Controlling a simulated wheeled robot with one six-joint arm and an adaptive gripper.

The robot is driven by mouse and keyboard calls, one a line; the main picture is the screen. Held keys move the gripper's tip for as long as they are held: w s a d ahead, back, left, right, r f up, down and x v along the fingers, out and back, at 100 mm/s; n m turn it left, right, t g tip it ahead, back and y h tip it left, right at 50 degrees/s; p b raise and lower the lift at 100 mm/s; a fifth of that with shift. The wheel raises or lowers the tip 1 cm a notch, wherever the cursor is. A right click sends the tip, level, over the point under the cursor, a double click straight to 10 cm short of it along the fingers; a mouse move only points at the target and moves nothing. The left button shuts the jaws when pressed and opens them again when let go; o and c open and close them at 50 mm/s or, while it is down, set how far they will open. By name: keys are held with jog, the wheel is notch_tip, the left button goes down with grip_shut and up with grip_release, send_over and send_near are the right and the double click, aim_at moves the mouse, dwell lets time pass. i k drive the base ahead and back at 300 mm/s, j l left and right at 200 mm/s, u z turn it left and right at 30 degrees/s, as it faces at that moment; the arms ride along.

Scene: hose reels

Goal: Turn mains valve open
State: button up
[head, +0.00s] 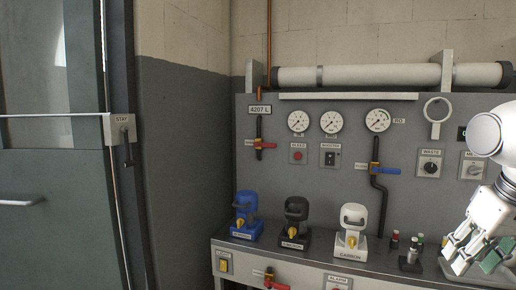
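A red-handled valve (259,144) sits on a short dark pipe at the left of the grey wall panel, below the 4207 L plate. Its red handle lies sideways. A blue-handled valve (377,169) sits on a dark bent pipe under the right gauge, its handle also sideways. Another red-handled valve (275,281) is low on the bench front, partly cut off by the picture's edge. I cannot read which one is labelled mains. My gripper (478,262) is at the lower right, over the bench's right end, well away from the valves. Whether its fingers are open or shut is unclear.
Blue (246,215), black (295,223) and white (352,226) filter units stand on the bench (310,257). Small bottles (410,252) stand near my gripper. Gauges and knobs line the panel (340,200). A door (50,190) is at the left.

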aim_at(256, 144)
jog(key=u, duration=0.35)
jog(key=i+l+u, duration=0.2)
jog(key=i+l, duration=0.65)
